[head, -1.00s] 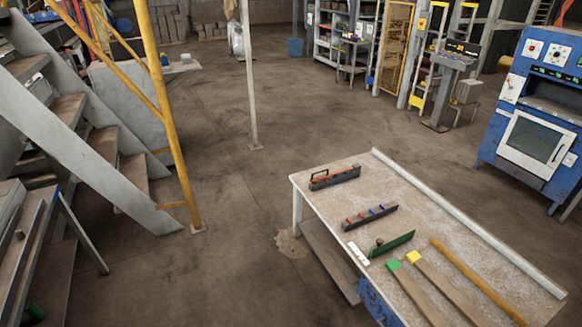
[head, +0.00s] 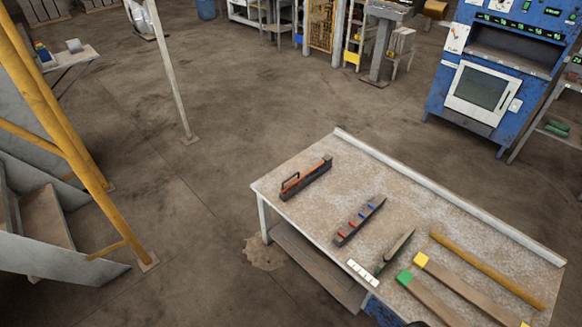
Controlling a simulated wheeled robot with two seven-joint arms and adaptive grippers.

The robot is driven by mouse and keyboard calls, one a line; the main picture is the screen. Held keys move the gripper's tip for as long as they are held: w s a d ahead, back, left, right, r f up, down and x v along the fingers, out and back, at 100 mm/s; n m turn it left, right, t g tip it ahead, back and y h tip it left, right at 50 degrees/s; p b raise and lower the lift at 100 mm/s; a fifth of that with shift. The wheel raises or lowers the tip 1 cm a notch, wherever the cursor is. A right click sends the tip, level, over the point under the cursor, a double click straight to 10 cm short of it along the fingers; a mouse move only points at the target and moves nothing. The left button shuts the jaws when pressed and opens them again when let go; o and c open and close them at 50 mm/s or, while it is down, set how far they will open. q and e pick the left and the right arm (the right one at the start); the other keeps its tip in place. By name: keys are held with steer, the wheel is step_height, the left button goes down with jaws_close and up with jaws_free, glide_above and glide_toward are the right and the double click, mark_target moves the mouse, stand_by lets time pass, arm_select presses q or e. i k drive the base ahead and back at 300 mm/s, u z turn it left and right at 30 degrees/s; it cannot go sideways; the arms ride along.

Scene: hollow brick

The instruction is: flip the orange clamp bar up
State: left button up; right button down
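The orange clamp bar (head: 314,174) is part of a long dark fixture (head: 308,184) near the back left corner of the workbench (head: 300,228). The bar appears to lie down along the top of the fixture. A small black loop handle (head: 290,181) stands up at its near left end.
On the workbench are a dark rail with red and blue pegs (head: 360,221), a green-sided bar (head: 397,250), a white block strip (head: 362,272), wooden bars with green and yellow ends (head: 445,285) and a yellow rod (head: 487,269). Open floor (head: 190,255) lies left.

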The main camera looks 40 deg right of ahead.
mark_target(299, 177)
steer(key=z, duration=0.45)
steer(key=i, duration=1.1)
steer(key=z, duration=0.55)
